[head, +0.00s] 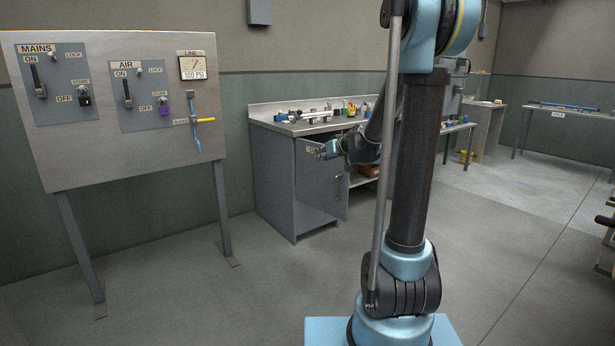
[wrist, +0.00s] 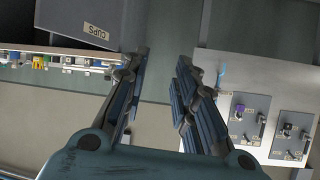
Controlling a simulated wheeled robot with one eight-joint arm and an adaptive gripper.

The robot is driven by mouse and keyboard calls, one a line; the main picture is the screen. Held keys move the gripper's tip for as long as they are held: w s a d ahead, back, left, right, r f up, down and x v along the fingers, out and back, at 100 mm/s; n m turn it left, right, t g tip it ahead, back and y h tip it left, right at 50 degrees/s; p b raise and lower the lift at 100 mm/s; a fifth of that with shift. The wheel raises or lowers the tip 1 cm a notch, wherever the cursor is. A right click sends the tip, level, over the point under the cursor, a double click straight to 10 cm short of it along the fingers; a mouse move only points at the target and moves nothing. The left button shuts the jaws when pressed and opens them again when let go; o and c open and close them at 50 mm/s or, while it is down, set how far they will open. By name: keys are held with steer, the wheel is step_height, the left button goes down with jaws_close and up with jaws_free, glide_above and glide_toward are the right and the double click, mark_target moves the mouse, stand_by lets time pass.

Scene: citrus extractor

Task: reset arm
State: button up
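My gripper (head: 326,151) is in front of the workbench in the head view, at the end of my bent arm, close to the grey cabinet door. In the wrist view my gripper (wrist: 162,62) has its two dark blue fingers spread with a clear gap between them. Nothing is between the fingers, so it is open and empty. My arm's column covers part of the bench in the head view.
The control panel (head: 130,160) stands at left, with MAINS and AIR levers, a black padlock (head: 84,100) and a purple padlock (head: 163,110). The workbench (head: 275,180) has a cabinet door (head: 318,185) that looks swung open. Front-left floor is clear.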

steer(key=s+d+f+m+g+h, duration=0.1)
steer(key=s+d+f+g+h, duration=0.1)
steer(key=s, duration=1.3)
steer(key=s+d+f+m+g+h, duration=0.2)
steer(key=s+d+f+g, duration=0.2)
steer(key=s, duration=1.1)
steer(key=s+d+f+m+g+h, duration=0.1)
steer(key=s+d+f, duration=0.5)
steer(key=s, duration=0.9)
step_height(320, 180, down, 2)
steer(key=shift+d+f+g+h, duration=0.1)
steer(key=shift+d+g+h, duration=0.25)
steer(key=shift+g+h, duration=0.45)
steer(key=shift+w+f, duration=0.2)
steer(key=shift+w, duration=0.25)
